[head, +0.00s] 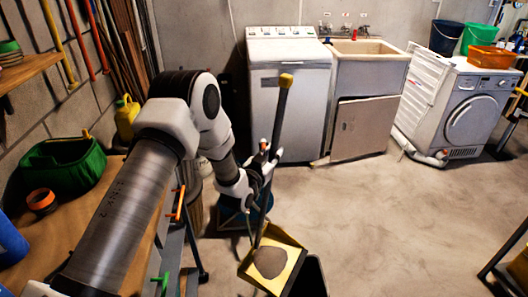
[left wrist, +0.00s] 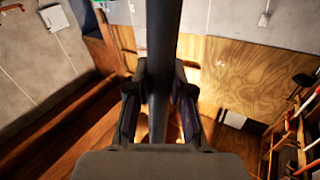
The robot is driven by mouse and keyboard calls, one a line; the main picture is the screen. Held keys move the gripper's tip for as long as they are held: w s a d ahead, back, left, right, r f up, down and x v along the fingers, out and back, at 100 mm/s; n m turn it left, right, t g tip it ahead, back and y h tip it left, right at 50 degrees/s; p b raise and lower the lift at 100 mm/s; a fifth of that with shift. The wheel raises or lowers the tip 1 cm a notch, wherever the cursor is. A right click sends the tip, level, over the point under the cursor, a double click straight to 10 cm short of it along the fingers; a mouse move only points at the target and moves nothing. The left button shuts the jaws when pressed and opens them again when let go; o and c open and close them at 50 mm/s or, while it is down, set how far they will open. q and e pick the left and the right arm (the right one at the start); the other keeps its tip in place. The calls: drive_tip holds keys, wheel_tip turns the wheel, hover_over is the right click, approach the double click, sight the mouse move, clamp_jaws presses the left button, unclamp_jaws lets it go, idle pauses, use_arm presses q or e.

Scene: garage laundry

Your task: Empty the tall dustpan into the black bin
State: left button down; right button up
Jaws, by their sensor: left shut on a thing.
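The tall dustpan has a long dark handle with a yellow knob and a yellow pan (head: 286,278) holding a grey-brown heap of dirt (head: 270,262). My left gripper (head: 262,168) is shut on the handle (head: 281,112), partway down it. In the left wrist view the dark handle (left wrist: 163,45) passes between the fingers (left wrist: 158,95). The handle leans a little and the pan hangs below the gripper. The black bin (head: 312,278) shows at the bottom edge, just right of the pan and partly hidden by it. Whether the pan is above the rim, I cannot tell. My right gripper is out of view.
A workbench (head: 85,215) with a green bag (head: 62,165) runs along the left. A blue round container (head: 262,203) stands behind the pan. A white washer (head: 288,95), a sink (head: 368,65) and a front-loader (head: 462,110) line the back.

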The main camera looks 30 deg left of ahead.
use_arm(q)
drive_tip(key=d+f+m+p, duration=0.1)
drive_tip(key=d+m+p, duration=0.4)
drive_tip(key=d+p, duration=1.5)
drive_tip(key=d, duration=1)
drive_tip(key=shift+w+m, duration=0.3)
drive_tip(key=shift+w, duration=0.05)
idle(0.7)
idle(1.4)
